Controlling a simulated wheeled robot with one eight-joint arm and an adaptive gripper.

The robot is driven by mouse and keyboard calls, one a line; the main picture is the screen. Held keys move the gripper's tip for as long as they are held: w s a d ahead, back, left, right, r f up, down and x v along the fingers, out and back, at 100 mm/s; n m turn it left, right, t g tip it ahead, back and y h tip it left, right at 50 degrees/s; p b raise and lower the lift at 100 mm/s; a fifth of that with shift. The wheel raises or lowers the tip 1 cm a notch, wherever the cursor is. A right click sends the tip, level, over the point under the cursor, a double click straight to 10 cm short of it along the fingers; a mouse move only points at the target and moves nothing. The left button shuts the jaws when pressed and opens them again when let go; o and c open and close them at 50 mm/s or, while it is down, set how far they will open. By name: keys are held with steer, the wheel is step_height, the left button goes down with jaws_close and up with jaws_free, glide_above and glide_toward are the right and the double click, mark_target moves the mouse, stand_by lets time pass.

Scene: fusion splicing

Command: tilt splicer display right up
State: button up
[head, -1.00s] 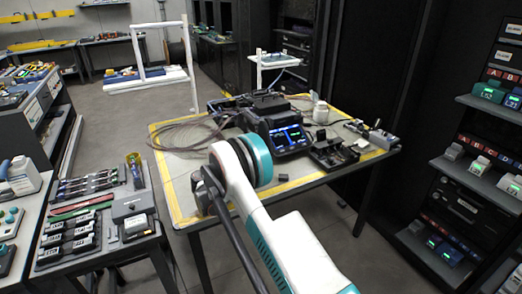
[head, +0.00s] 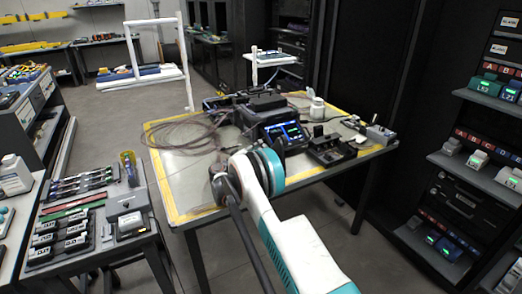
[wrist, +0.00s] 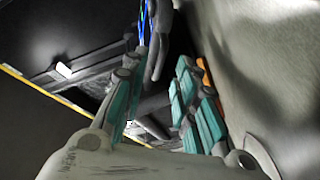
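The splicer (head: 262,113) is a dark box on the yellow-edged table. Its display (head: 286,132), lit blue, faces the front and leans back slightly. In the wrist view a narrow blue-lit strip, apparently the display (wrist: 143,22) seen nearly edge-on, shows at the top, just beyond the fingers. My gripper (wrist: 160,108) has its teal-padded fingers apart, with a gap between them and nothing clearly held. Whether a finger touches the display I cannot tell. In the head view my arm's white and teal link stands before the table, and my gripper cannot be made out.
A black open tray (head: 330,150) sits right of the display, with a white bottle (head: 317,108) behind it. Loose cable coils (head: 185,135) lie to the left. The table's front left (head: 185,185) is mostly clear. A tool table (head: 88,215) stands at the left.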

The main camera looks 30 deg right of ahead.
steer(key=shift+b+x, duration=0.3)
steer(key=shift+x, duration=1.1)
steer(key=shift+c, duration=0.2)
